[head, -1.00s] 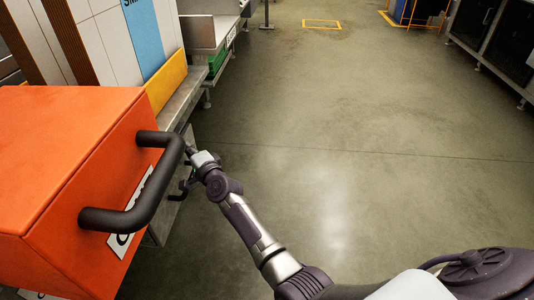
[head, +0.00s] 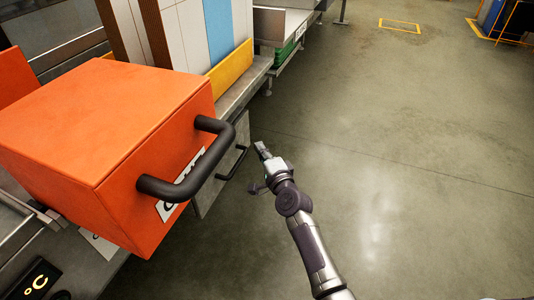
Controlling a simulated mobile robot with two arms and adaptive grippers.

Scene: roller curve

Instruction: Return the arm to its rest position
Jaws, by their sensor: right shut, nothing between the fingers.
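My right arm reaches in from the bottom right of the head view. Its gripper (head: 262,150) is shut and empty, held over the open floor to the right of the orange box. The orange box (head: 95,125) stands at the left with a black handle (head: 190,180) on its right face. The gripper is apart from the handle, with a gap between them. My left gripper is not in view.
A grey cabinet (head: 222,165) with a thin dark handle stands below and behind the box, close to the gripper. A yellow block (head: 231,68) and panels stand at the back left. The concrete floor (head: 400,150) to the right is clear.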

